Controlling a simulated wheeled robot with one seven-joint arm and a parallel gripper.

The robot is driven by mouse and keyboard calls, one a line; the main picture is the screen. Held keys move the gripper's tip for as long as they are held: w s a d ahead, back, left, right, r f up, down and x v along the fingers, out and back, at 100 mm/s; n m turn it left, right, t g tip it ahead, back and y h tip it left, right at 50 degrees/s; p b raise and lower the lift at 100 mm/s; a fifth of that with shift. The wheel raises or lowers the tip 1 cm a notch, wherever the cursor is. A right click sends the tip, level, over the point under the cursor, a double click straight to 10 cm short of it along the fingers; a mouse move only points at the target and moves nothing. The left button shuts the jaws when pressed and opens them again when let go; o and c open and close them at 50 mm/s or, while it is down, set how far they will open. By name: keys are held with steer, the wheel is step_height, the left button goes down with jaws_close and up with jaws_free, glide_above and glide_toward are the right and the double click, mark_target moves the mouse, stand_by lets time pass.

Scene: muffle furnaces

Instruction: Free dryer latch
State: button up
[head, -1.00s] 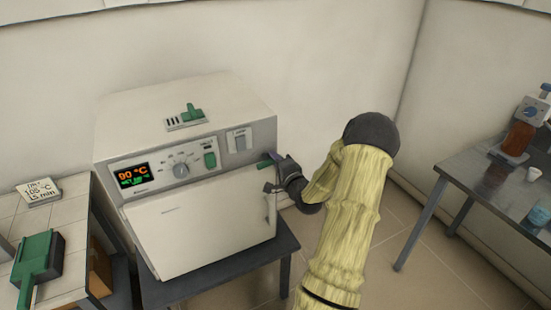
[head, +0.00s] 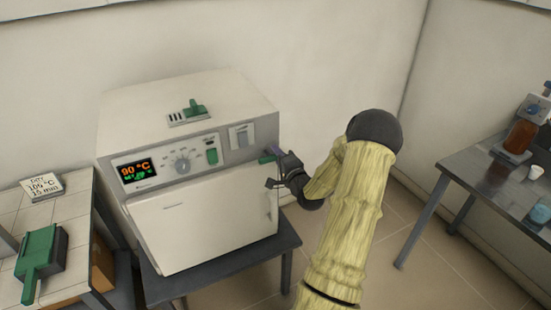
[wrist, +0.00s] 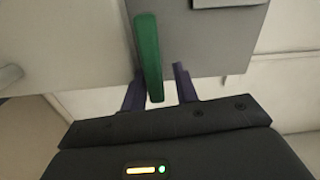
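The dryer (head: 200,225) is a white box with its front door shut or nearly shut. Its green latch (head: 266,160) is at the upper right edge of the front, largely hidden by my gripper (head: 277,168). In the wrist view the latch (wrist: 148,50) is an upright green bar. It reaches down between the two dark purple fingers of my gripper (wrist: 159,90). The fingers stand apart. The left finger overlaps the bar's edge in view, and a gap shows on the right. I cannot tell whether either finger touches it.
The dryer stands on a dark table (head: 220,265). A tiled bench (head: 70,205) at the left holds a green tool (head: 38,262) and a sign (head: 42,186). A metal table (head: 470,165) with a bottle (head: 520,137) and cups is at the right. Floor between is clear.

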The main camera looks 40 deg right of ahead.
steer(key=shift+f, duration=0.3)
